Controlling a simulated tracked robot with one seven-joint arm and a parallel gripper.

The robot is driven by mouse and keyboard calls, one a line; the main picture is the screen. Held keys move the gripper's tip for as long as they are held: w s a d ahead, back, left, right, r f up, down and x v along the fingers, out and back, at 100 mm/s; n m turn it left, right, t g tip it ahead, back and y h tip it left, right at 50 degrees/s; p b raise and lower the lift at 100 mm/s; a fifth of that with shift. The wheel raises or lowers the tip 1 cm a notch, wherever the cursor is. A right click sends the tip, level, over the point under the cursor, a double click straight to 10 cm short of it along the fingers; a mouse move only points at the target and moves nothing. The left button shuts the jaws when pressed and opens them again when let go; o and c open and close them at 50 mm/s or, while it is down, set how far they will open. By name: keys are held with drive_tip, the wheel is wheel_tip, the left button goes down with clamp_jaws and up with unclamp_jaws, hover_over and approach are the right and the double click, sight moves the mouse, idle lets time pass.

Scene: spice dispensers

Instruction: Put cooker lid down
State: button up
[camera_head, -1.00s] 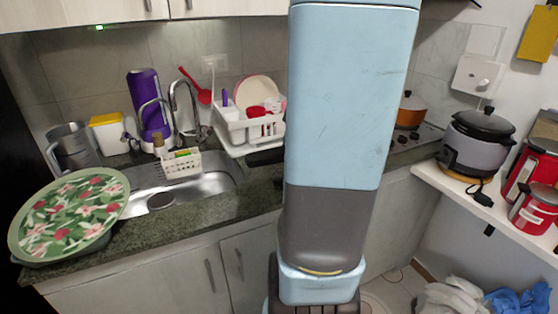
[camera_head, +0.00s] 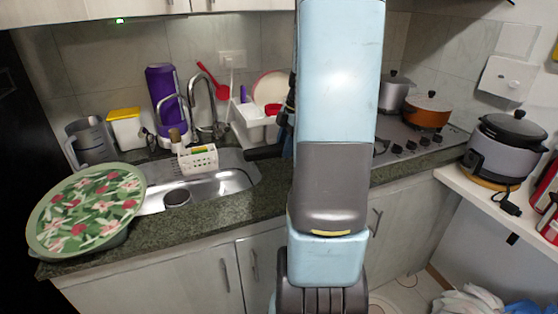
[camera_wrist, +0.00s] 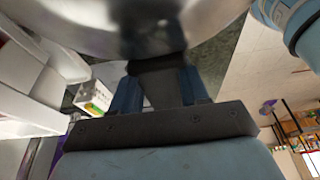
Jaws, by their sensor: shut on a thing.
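My gripper (camera_wrist: 160,84) shows in the wrist view with its blue fingers closed around a dark handle (camera_wrist: 157,65). The handle joins a large, shiny, rounded metal piece, which I take to be the cooker lid (camera_wrist: 110,25); it fills the top of that view and its far side is cut off. In the head view my arm hides the gripper and most of the held lid. A black handle-like end (camera_head: 263,152) sticks out left of my arm above the counter. A silver cooker (camera_head: 395,90) stands on the hob behind my arm.
The hob (camera_head: 440,133) also bears an orange pot (camera_head: 428,112). Left are the sink (camera_head: 225,183), white dish rack (camera_head: 250,128), small basket (camera_head: 198,159) and floral tray (camera_head: 88,205). A rice cooker (camera_head: 505,145) stands on the right shelf. The counter's front strip (camera_head: 190,224) is clear.

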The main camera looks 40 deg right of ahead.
drive_tip(key=w+f, duration=0.3)
drive_tip(key=shift+w+d+f, duration=0.1)
drive_tip(key=shift+d+f, duration=0.15)
drive_tip(key=shift+f, duration=0.15)
wheel_tip(320, 180, down, 3)
drive_tip(key=shift+w+f, duration=0.1)
clamp_jaws()
drive_tip(key=o, duration=1.3)
unclamp_jaws()
drive_tip(key=shift+c, duration=0.2)
